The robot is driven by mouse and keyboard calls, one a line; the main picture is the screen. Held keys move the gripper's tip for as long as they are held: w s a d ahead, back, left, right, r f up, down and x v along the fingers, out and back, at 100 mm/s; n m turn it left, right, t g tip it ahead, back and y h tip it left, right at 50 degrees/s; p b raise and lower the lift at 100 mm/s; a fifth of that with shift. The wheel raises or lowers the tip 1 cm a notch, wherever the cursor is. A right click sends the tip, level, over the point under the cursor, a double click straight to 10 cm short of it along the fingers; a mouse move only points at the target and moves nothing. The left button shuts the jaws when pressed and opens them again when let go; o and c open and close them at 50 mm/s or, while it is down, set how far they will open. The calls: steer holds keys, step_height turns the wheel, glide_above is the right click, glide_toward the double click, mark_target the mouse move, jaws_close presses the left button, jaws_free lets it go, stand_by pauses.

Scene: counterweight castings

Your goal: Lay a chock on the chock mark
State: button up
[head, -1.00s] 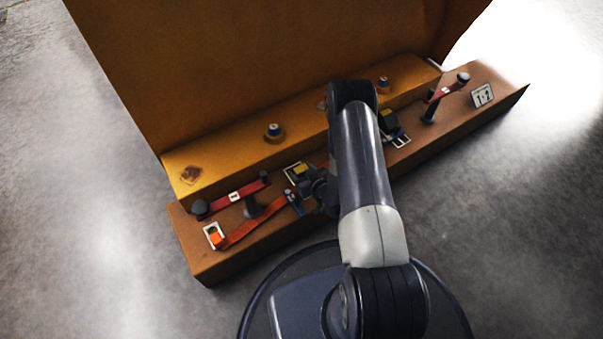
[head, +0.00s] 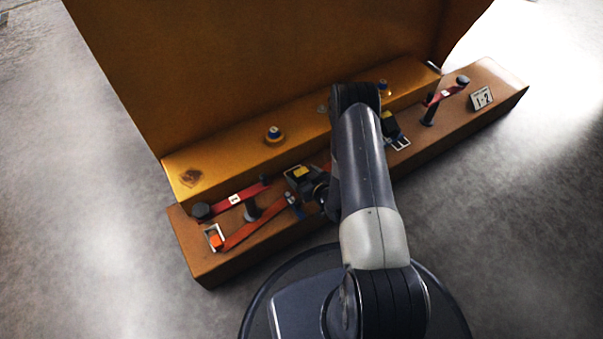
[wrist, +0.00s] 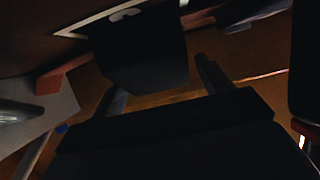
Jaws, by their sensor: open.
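A dark chock with a yellow top patch (head: 299,173) sits on the brown ledge left of my arm. My gripper (head: 318,189) is right beside it, partly hidden by my arm. In the wrist view a dark block (wrist: 145,52), apparently this chock, lies just ahead of my gripper (wrist: 163,88), whose two fingers are apart. I cannot tell whether they touch it. A white-outlined mark (wrist: 98,20) shows past the block. A second dark chock with yellow (head: 389,122) stands right of my arm, next to a white-outlined mark (head: 400,141).
Red straps (head: 252,228) and dark posts (head: 202,211) stand on the ledge's left part. Another strap and post (head: 428,115) and a 1-2 sign (head: 481,98) are at the right. Blue-topped knobs (head: 274,134) sit on the yellow step behind. A tall yellow-brown wall rises behind.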

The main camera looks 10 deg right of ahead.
steer(key=p+v, duration=0.3)
steer(key=v, duration=0.8)
steer(key=shift+a, duration=0.1)
